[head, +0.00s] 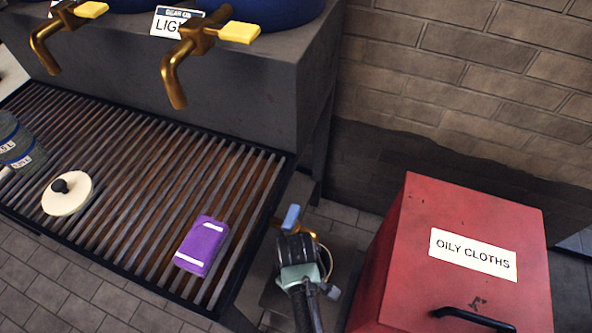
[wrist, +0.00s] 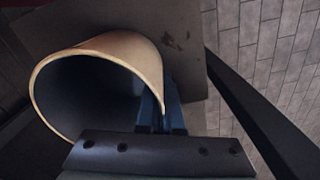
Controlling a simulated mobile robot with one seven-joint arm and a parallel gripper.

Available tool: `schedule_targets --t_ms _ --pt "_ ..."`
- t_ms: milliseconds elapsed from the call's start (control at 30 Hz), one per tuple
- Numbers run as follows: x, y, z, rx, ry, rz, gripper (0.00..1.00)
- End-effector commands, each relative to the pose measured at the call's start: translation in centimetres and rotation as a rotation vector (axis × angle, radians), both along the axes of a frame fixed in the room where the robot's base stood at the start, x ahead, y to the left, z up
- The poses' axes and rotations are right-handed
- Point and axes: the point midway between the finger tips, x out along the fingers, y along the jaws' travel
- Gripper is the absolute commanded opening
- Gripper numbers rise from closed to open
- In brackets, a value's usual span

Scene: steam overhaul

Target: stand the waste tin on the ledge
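The waste tin (wrist: 110,50) is cream outside and dark inside, with its open mouth towards the wrist camera. My gripper (wrist: 163,108) has blue fingers close together at the right part of its rim, one inside and one outside, and looks shut on the wall. In the head view my gripper (head: 291,218) is between the slatted rack and the red bin, and hides most of the tin; only a thin pale curve of rim (head: 328,262) shows. A flat grey plate (wrist: 190,40), perhaps the ledge, lies behind the tin; whether they touch I cannot tell.
The red bin (head: 395,235) marked OILY CLOTHS stands close on the right. The slatted rack (head: 130,150) on the left bears a purple pack (head: 203,245) and a cream lid (head: 67,194). Brass taps (head: 185,60) hang above it. A brick wall (head: 460,60) stands behind.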

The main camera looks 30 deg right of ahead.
Motion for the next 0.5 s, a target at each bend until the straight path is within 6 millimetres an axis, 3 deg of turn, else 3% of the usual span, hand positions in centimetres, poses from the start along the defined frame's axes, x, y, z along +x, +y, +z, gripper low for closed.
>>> schedule_targets --t_ms 267,300,400,467,500 --pt "0.06 -0.02 -0.43 -0.001 -0.001 0.000 0.00" --pt "0.07 -0.02 -0.36 -0.001 -0.001 0.000 0.11" --pt "0.05 -0.02 -0.36 -0.001 -0.001 0.000 0.29" --pt "0.05 -0.02 -0.36 -0.001 -0.001 0.000 0.38" --pt "0.04 -0.02 -0.37 -0.001 -0.001 0.000 0.38"
